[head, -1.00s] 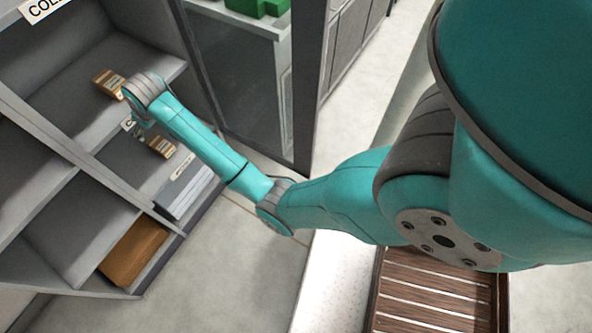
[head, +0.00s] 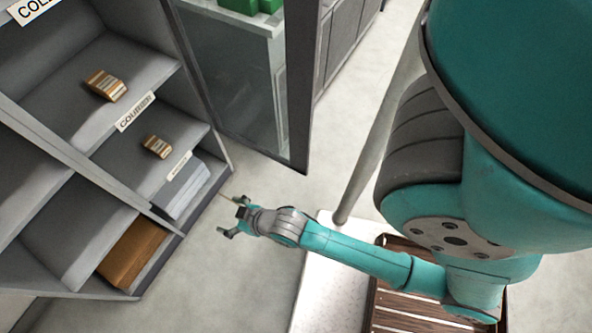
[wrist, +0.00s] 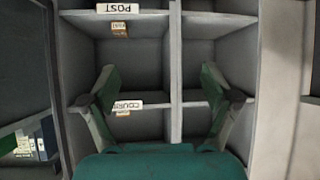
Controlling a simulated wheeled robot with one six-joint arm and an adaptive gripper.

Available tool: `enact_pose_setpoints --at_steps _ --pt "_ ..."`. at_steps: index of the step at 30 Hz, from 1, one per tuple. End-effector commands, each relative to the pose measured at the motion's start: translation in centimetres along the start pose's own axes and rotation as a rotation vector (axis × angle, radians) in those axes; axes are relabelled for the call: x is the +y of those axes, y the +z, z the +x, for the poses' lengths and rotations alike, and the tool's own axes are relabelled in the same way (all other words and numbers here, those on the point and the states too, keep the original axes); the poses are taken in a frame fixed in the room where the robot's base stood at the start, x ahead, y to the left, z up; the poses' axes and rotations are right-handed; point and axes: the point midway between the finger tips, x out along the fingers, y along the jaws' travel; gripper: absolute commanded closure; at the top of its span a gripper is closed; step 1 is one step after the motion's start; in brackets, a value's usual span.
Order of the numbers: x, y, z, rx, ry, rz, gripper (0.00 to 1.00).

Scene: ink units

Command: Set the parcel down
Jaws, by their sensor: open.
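In the head view, a brown parcel with a pale label (head: 105,85) lies on the shelf above the COURIER label (head: 135,111). A smaller similar parcel (head: 157,147) lies one compartment lower, above another small label. Which of them is the task's parcel I cannot tell. In the wrist view, upside down, one parcel (wrist: 120,30) shows by the POST label (wrist: 118,8) and one (wrist: 123,113) by the COURIER label. My gripper (head: 230,216) is open and empty, out in front of the shelf unit, apart from both parcels. Its spread fingers also show in the wrist view (wrist: 160,80).
A large brown box (head: 133,250) and a pale stack (head: 180,197) sit in the lower compartments. A dark-framed glass door (head: 250,90) stands right of the shelves. A slatted wooden tray (head: 385,322) is at the bottom. The floor (head: 225,275) before the shelves is clear.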

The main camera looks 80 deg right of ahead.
Motion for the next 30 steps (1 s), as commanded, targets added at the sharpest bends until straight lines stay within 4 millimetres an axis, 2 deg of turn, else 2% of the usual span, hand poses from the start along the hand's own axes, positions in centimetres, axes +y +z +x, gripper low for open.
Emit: enact_pose_setpoints --at_steps 1,3,8,13,18,21,24,30 --pt "-0.3 0.9 -2.0 0.013 -0.007 -0.005 0.13" --pt "-0.7 1.5 -4.5 0.045 -0.016 -0.010 0.13" --pt "-1.3 2.0 -10.5 0.118 -0.038 -0.022 0.13" --pt "-1.6 1.5 -17.0 0.195 -0.063 -0.032 0.13" --pt "-1.7 -0.1 -23.0 0.268 -0.089 -0.040 0.13" --pt "-1.7 -1.1 -25.6 0.302 -0.102 -0.042 0.13" --pt "-1.7 -1.9 -27.3 0.326 -0.109 -0.043 0.13" --pt "-1.7 -2.4 -28.3 0.342 -0.115 -0.044 0.13"
